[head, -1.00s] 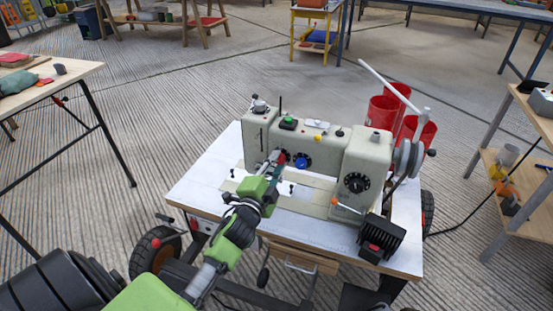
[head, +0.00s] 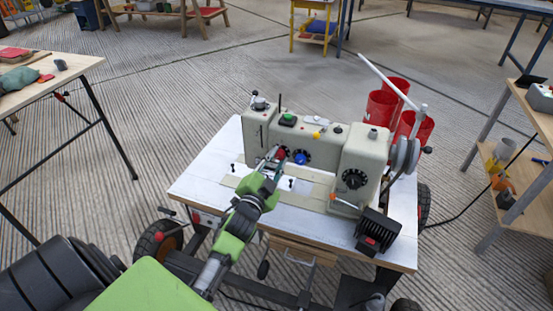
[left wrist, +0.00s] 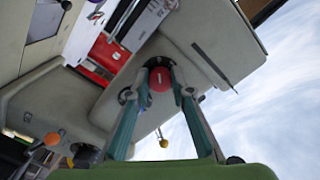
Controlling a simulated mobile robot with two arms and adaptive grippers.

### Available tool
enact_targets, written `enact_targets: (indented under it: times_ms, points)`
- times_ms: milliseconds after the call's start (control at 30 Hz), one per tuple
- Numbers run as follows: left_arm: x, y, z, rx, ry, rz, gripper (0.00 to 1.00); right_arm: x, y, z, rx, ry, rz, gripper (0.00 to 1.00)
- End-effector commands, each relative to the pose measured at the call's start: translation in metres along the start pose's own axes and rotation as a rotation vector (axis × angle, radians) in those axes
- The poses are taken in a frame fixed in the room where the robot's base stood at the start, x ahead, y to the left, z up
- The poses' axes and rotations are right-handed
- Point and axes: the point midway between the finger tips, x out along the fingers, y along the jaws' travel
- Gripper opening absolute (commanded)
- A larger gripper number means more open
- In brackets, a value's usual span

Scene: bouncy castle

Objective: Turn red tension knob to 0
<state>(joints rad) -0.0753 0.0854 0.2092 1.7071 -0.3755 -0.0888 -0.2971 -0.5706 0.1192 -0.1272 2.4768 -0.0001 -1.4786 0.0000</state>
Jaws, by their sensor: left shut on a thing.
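The red tension knob (head: 281,153) is on the front of the cream sewing machine (head: 318,140), left of a blue knob (head: 300,158). My left gripper (head: 273,161) reaches it from the front and is shut on it. In the left wrist view the red knob (left wrist: 160,80) sits between the two fingertips of my left gripper (left wrist: 159,93), with part of a black dial behind it. The fingers partly cover the dial, and its numbers are too small to read. My right gripper is not in view.
The machine stands on a white-topped wheeled table (head: 205,180). An orange-tipped lever (head: 333,197) and a black dial (head: 355,179) are at its right. A black box (head: 377,231) is at the front right corner. Red cylinders (head: 381,106) stand behind. A wooden table (head: 60,85) is at left.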

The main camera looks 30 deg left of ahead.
Motion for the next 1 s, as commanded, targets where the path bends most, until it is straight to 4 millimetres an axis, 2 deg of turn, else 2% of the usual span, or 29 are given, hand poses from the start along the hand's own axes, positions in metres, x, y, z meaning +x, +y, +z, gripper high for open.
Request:
enact_targets:
  times_ms: [167, 200, 267, 667, 867, 1000]
  points:
    - [-0.001, 0.001, 0.002, -0.003, -0.004, 0.003, 0.00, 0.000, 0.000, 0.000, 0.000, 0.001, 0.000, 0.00]
    - [-0.001, 0.002, 0.002, -0.003, -0.004, 0.003, 0.24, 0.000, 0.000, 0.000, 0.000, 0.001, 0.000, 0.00]
    - [0.000, 0.001, 0.002, -0.002, -0.004, 0.003, 0.38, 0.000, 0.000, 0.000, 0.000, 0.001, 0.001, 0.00]
    - [-0.003, 0.001, 0.001, -0.001, -0.001, 0.001, 0.38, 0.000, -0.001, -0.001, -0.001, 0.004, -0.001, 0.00]
    - [-0.031, 0.001, 0.001, -0.001, -0.003, 0.002, 0.38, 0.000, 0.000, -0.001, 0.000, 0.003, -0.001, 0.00]
    - [-0.062, 0.002, 0.002, -0.001, -0.004, 0.003, 0.38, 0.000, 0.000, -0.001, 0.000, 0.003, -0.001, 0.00]
